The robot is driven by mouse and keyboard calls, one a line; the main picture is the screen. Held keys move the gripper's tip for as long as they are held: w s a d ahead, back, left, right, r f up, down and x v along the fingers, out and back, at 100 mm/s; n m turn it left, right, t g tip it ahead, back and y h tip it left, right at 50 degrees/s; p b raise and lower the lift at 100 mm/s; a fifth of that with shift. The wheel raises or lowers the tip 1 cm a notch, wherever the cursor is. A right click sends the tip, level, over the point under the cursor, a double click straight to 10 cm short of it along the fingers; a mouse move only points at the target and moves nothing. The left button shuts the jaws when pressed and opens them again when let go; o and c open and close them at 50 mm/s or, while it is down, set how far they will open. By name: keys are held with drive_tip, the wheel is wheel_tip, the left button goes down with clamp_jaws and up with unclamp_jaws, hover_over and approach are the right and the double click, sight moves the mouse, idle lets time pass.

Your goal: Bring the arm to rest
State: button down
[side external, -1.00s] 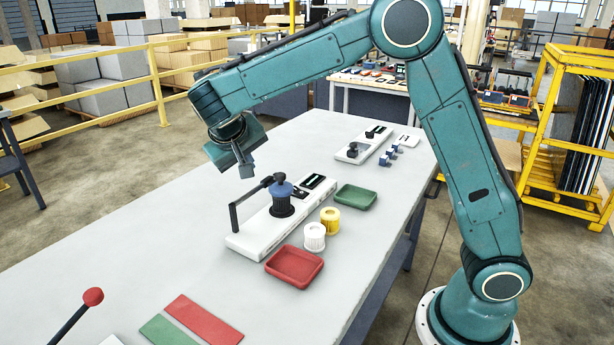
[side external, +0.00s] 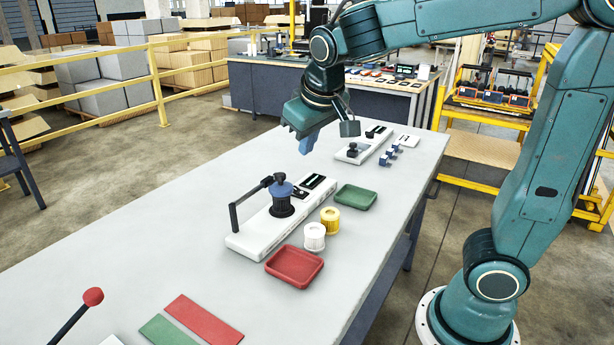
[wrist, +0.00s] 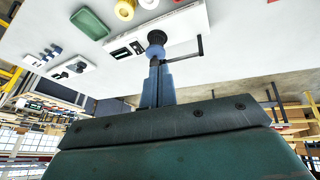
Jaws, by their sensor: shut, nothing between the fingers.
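My gripper (side external: 304,146) is shut and empty, held above the far part of the white table (side external: 150,240). In the wrist view its closed fingers (wrist: 157,82) point toward the blue-topped knob and partly overlap it in the picture. The white fixture (side external: 262,238) with a black lever and a blue spool-like piece (side external: 281,191) stands upright on the table, below and nearer the camera than my gripper. My gripper is clear of it. My arm reaches in from the right.
A red tray (side external: 294,267), a green tray (side external: 356,197), a white spool (side external: 314,237) and a yellow spool (side external: 330,219) stand beside the fixture. A second white device (side external: 362,148) is beyond. A red-knobbed lever (side external: 92,297) is at the front left. The left table side is clear.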

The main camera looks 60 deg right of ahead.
drive_tip(key=s+a+f+n+t+y, duration=0.1)
drive_tip(key=s+a+f+n+y, duration=0.1)
drive_tip(key=s, duration=1.5)
drive_tip(key=shift+a+f+n+y, duration=0.15)
drive_tip(key=shift+a+n+y, duration=0.15)
drive_tip(key=shift+a+y, duration=0.25)
